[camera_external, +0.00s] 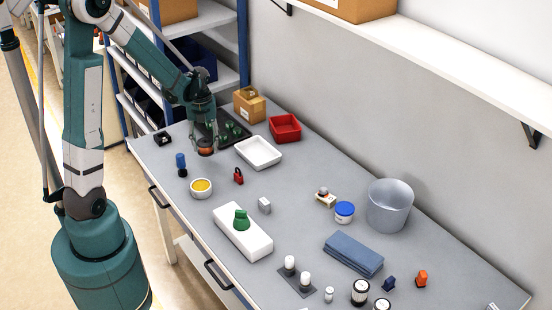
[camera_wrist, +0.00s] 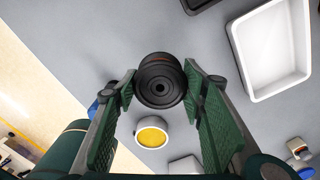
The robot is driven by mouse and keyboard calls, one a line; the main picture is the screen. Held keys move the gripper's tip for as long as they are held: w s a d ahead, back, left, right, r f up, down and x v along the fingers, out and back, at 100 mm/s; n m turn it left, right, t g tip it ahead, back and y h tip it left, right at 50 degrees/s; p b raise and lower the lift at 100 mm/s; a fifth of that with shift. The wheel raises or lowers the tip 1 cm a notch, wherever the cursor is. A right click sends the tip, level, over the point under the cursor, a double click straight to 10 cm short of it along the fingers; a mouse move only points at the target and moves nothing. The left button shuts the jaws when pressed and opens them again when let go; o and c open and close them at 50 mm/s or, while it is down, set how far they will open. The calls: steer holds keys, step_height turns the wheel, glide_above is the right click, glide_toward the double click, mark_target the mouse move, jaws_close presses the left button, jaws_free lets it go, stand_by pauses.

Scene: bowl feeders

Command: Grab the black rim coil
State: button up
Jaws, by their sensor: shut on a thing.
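The black rim coil (camera_wrist: 160,82) sits between the fingertips of my gripper (camera_wrist: 161,88) in the wrist view. It is round and black with a reddish-brown band showing at its edge, and its hub faces the camera. My gripper is shut on it, one finger at each side. In the external view my gripper (camera_external: 205,143) is over the far left part of the table, and the coil (camera_external: 206,151) shows as a dark disc with an orange-brown band under the fingers. The coil appears to be above the table, but the exact gap is hard to tell.
A white tray (camera_external: 258,163) and a red bin (camera_external: 285,128) stand right of my gripper. A dark tray (camera_external: 236,131) lies behind it. A blue-topped item (camera_external: 181,165), a white bowl with yellow contents (camera_external: 201,195) and a red padlock (camera_external: 238,177) are nearby in front.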

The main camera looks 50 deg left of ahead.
mark_target(203, 142)
steer(key=shift+r, duration=1.85)
steer(key=shift+a, duration=0.1)
